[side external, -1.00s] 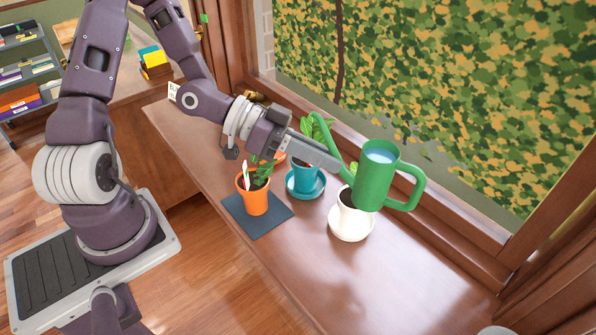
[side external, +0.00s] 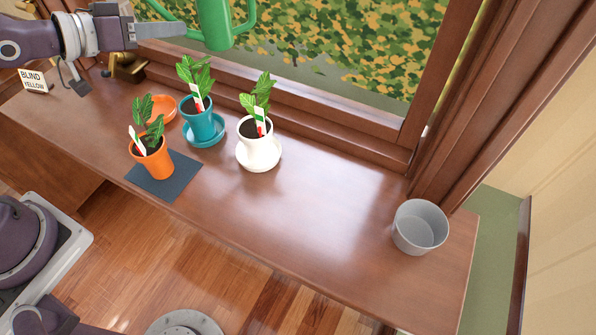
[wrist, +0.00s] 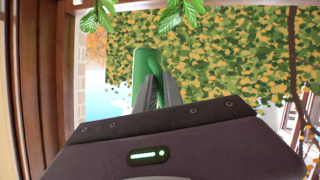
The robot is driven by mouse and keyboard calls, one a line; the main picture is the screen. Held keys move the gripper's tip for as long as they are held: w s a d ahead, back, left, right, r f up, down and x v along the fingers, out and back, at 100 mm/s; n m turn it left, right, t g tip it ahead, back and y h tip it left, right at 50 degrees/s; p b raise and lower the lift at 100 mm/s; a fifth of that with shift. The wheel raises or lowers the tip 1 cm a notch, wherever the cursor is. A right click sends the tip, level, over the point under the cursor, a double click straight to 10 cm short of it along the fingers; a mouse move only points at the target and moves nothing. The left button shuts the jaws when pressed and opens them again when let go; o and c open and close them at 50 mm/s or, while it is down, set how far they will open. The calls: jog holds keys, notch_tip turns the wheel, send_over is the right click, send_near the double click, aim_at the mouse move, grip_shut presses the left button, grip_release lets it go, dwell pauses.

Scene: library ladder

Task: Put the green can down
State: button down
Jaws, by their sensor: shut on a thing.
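The green can (side external: 214,24) is a watering can with a loop handle on its right, cut off by the top edge of the side view. My gripper (side external: 186,30) is shut on its left side and holds it in the air, above the sill and plants in the picture. In the wrist view, my gripper's fingers (wrist: 157,92) close on the green can (wrist: 147,63), with leaves and the window beyond. The can's top and most of its spout are out of the side view.
Potted plants stand in an orange pot (side external: 152,160) on a dark mat (side external: 176,187), a blue pot (side external: 203,127) on a saucer, and a white pot (side external: 258,153). An orange saucer (side external: 160,108) is behind. A grey bucket (side external: 420,228) stands far right. The table between is clear.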

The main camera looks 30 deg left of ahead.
jog(key=s+d+f+m+g+h, duration=0.2)
jog(key=d+m+h, duration=0.1)
jog(key=d, duration=0.4)
jog(key=s+d+f+m+g+h, duration=0.1)
jog(key=d+f+m+g+h, duration=0.15)
jog(key=d, duration=0.55)
jog(key=s+d+f+m+g+h, duration=0.3)
jog(key=s+d+f+m, duration=0.1)
jog(key=s+d+f, duration=0.5)
jog(key=f, duration=0.6)
jog(key=w+f, duration=0.1)
jog(key=f, duration=0.3)
jog(key=shift+f, duration=0.1)
jog(key=c, duration=1.8)
grip_release()
jog(key=shift+f, duration=0.2)
jog(key=shift+c, duration=0.2)
jog(key=o, duration=0.4)
jog(key=shift+r, duration=0.15)
